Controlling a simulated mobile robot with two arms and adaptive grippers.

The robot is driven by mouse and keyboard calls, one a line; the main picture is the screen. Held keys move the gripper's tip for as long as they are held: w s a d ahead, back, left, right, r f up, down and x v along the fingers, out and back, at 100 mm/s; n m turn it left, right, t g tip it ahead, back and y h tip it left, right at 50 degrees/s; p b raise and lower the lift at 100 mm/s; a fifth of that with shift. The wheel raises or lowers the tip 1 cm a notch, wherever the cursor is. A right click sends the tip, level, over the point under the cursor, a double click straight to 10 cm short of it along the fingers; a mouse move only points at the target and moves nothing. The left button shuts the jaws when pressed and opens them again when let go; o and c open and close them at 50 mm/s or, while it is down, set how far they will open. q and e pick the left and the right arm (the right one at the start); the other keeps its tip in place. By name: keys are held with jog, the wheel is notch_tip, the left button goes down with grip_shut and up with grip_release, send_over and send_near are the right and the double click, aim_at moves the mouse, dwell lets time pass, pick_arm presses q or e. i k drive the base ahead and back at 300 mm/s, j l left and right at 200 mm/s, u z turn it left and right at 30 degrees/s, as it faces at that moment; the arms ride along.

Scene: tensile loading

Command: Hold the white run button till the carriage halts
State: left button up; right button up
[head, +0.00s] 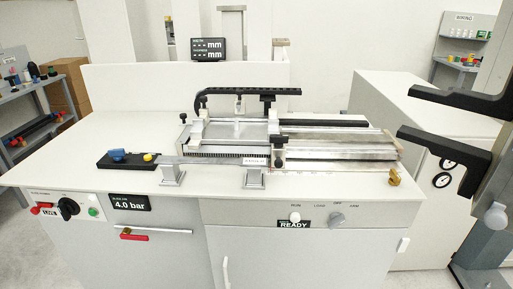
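The white run button (295,217) is a small round knob on the front panel under the table edge, below a "RUN" label. A small display (293,225) just under it reads "READY". The metal rig (340,145) on the table has rails and a flat silver block (238,131) at its left part, which looks like the carriage. My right gripper (407,112) is at the right, its two black fingers wide apart and empty, above and to the right of the button and well apart from it. My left gripper is not in view.
A grey knob (337,220) sits right of the button. A black bar (250,92) stands over the rig, and a brass fitting (394,177) is at the table's right corner. A pressure display (130,203) reads 4.0 bar. The space before the button is clear.

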aim_at(294, 217)
jog(key=k+j, duration=0.85)
jog(key=k+u, duration=0.05)
